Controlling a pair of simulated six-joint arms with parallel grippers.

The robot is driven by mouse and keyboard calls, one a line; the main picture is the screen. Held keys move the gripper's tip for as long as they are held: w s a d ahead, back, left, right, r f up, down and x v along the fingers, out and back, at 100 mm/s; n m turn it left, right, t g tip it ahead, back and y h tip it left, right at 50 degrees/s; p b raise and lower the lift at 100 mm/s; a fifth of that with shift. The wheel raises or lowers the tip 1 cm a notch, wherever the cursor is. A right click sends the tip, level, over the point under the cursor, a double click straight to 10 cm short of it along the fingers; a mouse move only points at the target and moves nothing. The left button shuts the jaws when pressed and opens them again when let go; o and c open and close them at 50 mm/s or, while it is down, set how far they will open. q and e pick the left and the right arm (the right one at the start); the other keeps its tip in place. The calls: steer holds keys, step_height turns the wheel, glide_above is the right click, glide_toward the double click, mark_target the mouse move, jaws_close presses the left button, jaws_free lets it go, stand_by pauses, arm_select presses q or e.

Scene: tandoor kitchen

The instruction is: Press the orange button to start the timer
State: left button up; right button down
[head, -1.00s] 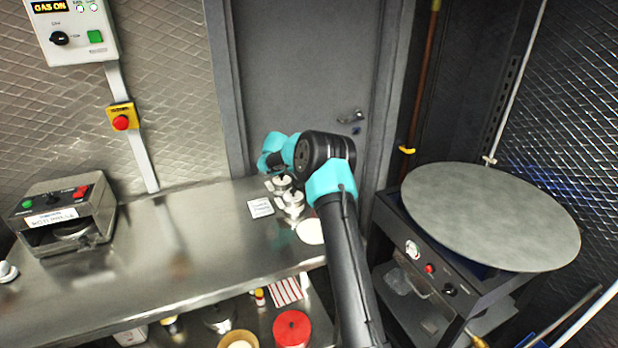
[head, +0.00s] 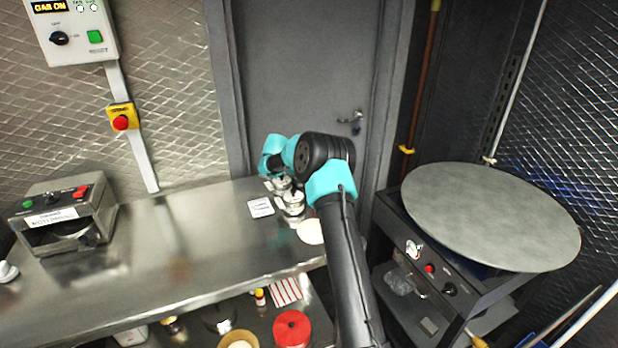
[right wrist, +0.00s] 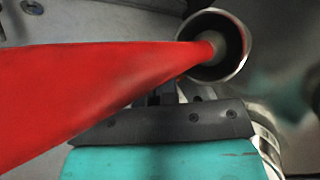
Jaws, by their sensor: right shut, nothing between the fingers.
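I cannot make out an orange button or a timer in either view. My right arm reaches over the right end of the steel counter (head: 190,250) in the head view, and its gripper tips are hidden there. In the right wrist view my right gripper (right wrist: 160,97) shows as short dark jaws beyond a dark plate and teal body, partly covered by a large red tapered thing (right wrist: 90,90). The gripper is shut with nothing between its fingers. The red thing's narrow end is by a round metal cup-like thing (right wrist: 232,60). My left gripper is out of view.
Metal pots (head: 292,203), a small white card (head: 260,208) and a pale disc (head: 311,231) are close to my right arm. A red emergency button (head: 121,122) is on the wall. A large griddle (head: 490,215) stands right.

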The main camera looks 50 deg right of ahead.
steer(key=shift+a+f, duration=0.1)
steer(key=shift+f, duration=0.95)
stand_by(0.9)
steer(key=shift+s+r, duration=0.1)
steer(key=shift+r, duration=1.15)
steer(key=shift+r, duration=2.5)
